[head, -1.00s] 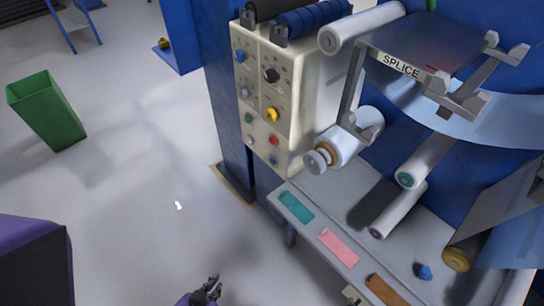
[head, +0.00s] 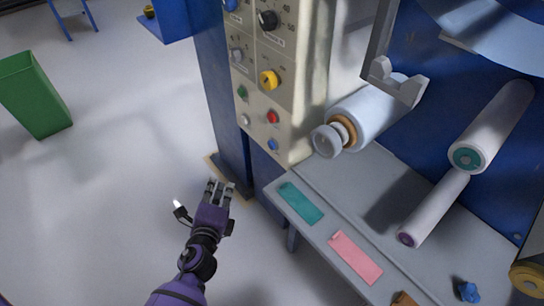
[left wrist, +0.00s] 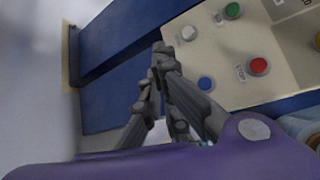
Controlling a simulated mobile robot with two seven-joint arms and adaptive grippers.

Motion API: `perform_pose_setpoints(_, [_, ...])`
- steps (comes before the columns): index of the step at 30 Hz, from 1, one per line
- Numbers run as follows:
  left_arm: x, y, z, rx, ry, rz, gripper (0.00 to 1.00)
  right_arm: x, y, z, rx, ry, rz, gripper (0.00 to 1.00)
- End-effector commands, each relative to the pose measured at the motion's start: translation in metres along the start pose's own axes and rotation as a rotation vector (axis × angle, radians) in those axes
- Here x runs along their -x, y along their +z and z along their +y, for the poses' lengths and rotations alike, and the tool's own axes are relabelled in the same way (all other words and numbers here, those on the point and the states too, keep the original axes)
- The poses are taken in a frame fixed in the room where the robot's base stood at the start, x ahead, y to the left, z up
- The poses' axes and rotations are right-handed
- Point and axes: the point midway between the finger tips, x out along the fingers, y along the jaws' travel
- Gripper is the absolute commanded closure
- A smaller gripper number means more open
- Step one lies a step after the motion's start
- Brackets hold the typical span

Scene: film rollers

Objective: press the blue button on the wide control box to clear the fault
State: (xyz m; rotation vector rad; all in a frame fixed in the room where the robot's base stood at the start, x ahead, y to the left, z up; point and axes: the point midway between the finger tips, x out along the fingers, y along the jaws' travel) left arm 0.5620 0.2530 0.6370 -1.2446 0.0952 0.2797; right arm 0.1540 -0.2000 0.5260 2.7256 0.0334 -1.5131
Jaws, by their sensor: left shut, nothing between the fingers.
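The wide control box (head: 292,100) is a cream panel on the blue machine frame. Its blue button (head: 272,145) sits at the lower right of the panel, below a red button (head: 272,117). In the left wrist view the blue button (left wrist: 205,84) shows just right of my fingers, with the red stop button (left wrist: 259,66) farther right. My left gripper (head: 219,186) is shut and empty. In the head view it appears below and left of the blue button, apart from it. My right gripper is not in view.
A yellow knob (head: 268,80), green button (head: 242,92) and white button (head: 245,120) are close to the blue one. A grey shelf (head: 325,222) with teal and pink strips juts out below the box. A green bin (head: 36,95) stands at left on open floor.

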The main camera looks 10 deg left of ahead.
Motion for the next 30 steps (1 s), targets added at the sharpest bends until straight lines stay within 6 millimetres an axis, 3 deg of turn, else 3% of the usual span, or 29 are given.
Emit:
perform_pose_setpoints(1, [-0.022, -0.006, -0.004, -0.094, -0.04, -0.009, 1.0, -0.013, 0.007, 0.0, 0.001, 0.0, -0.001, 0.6])
perform_pose_setpoints(3, [-0.043, -0.009, -0.02, -0.213, -0.086, -0.024, 1.0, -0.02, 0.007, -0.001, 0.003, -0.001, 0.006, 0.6])
perform_pose_setpoints(6, [-0.061, -0.01, -0.036, -0.327, -0.127, -0.043, 1.0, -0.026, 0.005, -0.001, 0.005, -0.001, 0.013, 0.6])
perform_pose_setpoints(11, [-0.069, -0.01, -0.047, -0.389, -0.147, -0.054, 1.0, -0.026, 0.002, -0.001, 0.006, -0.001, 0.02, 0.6])
perform_pose_setpoints(21, [-0.07, -0.011, -0.049, -0.385, -0.148, -0.054, 1.0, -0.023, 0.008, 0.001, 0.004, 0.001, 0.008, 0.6])
perform_pose_setpoints(30, [-0.092, -0.034, -0.062, -0.381, -0.149, -0.052, 1.0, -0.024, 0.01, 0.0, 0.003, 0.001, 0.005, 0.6])
